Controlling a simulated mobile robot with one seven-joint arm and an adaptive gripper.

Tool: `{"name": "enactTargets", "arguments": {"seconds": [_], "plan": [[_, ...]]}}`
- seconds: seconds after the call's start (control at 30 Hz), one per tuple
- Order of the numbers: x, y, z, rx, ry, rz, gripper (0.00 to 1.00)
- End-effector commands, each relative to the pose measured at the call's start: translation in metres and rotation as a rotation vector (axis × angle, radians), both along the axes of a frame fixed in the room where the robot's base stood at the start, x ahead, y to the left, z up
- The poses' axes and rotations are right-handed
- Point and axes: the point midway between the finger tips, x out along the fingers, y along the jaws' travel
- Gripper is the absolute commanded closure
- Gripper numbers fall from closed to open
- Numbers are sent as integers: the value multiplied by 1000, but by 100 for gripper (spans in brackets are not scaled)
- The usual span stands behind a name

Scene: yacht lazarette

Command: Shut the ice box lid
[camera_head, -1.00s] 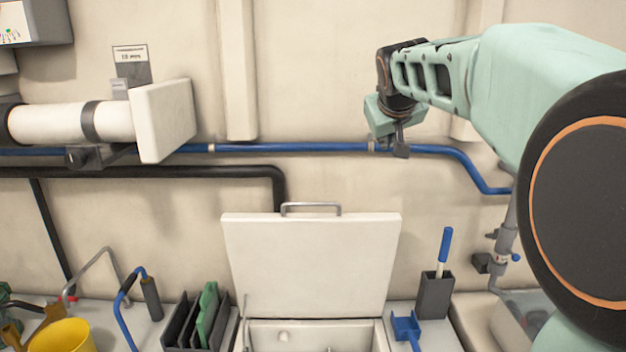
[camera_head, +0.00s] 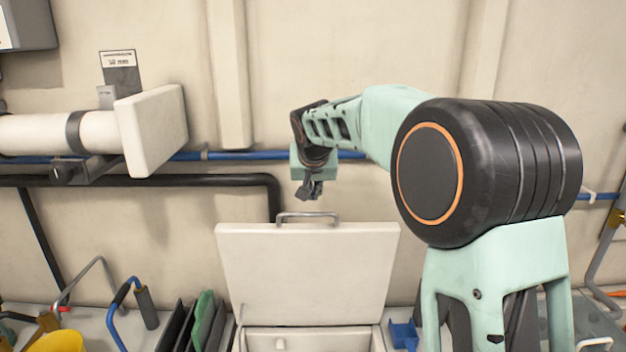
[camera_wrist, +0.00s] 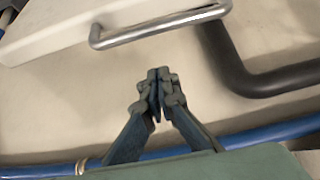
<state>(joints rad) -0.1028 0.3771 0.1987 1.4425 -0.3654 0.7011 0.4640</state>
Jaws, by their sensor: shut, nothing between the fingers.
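The ice box lid (camera_head: 308,272) is a cream panel standing open, roughly upright, behind the box opening. A metal handle (camera_head: 307,215) is on its top edge. The ice box (camera_head: 305,340) shows only partly at the bottom of the head view. My gripper (camera_head: 309,194) is shut and empty, pointing down just above the handle and apart from it in the head view. In the wrist view, my gripper's fingertips (camera_wrist: 158,76) are together, with the handle (camera_wrist: 160,25) and part of the lid (camera_wrist: 50,40) beyond them.
A black pipe (camera_head: 150,181) and a blue pipe (camera_head: 240,155) run along the wall behind. A white cylinder with a square end plate (camera_head: 152,130) is at left. A dark rack (camera_head: 190,325) and a blue-handled tool (camera_head: 122,295) stand left of the box; a blue scoop (camera_head: 404,334) lies right.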

Motion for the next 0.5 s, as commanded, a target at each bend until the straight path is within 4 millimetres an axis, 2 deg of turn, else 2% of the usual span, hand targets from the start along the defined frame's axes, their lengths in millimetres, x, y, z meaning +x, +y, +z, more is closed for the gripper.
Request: {"name": "enactTargets", "arguments": {"seconds": [0.23, 0.5], "plan": [[-26, 0, -8, 0, -1, 0, 100], [-38, 0, -13, -1, -1, 1, 100]]}}
